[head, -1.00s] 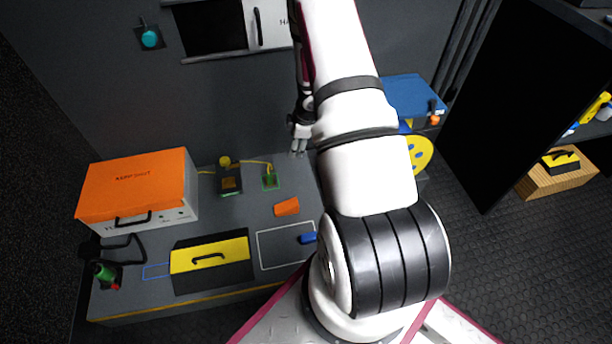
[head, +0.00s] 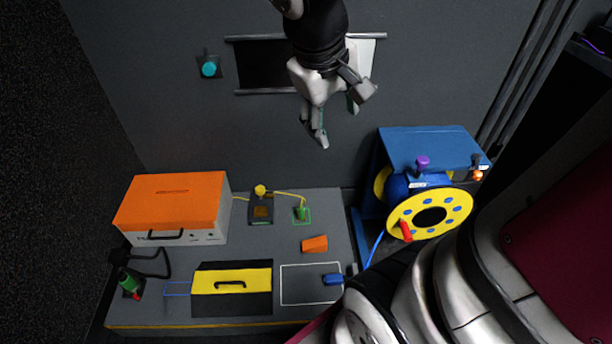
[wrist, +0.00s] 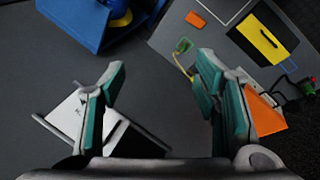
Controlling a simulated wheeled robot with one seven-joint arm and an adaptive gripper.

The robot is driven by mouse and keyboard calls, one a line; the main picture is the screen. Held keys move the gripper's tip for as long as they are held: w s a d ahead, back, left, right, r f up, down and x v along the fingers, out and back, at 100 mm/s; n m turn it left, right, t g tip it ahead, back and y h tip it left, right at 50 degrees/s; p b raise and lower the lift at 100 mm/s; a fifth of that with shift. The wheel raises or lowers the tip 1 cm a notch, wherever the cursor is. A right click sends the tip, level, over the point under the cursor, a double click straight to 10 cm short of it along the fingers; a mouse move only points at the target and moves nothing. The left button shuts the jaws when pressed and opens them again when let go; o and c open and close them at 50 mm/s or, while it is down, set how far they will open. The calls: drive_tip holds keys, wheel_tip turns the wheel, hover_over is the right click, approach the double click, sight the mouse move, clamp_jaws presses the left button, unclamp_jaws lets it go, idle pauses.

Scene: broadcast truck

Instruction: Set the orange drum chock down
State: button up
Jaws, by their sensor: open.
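The orange drum chock (head: 314,244) lies on the grey bench top (head: 285,212), behind the white outlined rectangle. It also shows in the wrist view (wrist: 195,19), small and far off. My gripper (head: 337,125) is open and empty, high above the bench near the back wall. In the wrist view its two teal-padded fingers (wrist: 160,95) stand wide apart with nothing between them. The cable drum (head: 430,212), with a yellow flange and a red handle, stands in a blue frame (head: 425,150) right of the bench.
An orange-topped case (head: 172,205) stands at the bench's left. A yellow and black box (head: 232,281) lies near the front edge. A blue connector (head: 333,280) sits at the white rectangle's right side.

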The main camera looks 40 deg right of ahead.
drive_tip(key=s+a+g+y, duration=0.1)
drive_tip(key=s+a+y, duration=0.3)
drive_tip(key=s+a, duration=0.9)
drive_tip(key=s, duration=0.4)
drive_tip(key=shift+s+a+r, duration=0.3)
drive_tip(key=shift+a+r, duration=0.1)
drive_tip(key=shift+m, duration=0.3)
wheel_tip(320, 180, up, 34)
drive_tip(key=t+p, duration=0.3)
drive_tip(key=p, duration=2.9)
drive_tip(key=shift+d+t, duration=0.3)
drive_tip(key=shift+t, duration=0.1)
drive_tip(key=shift+w, duration=0.1)
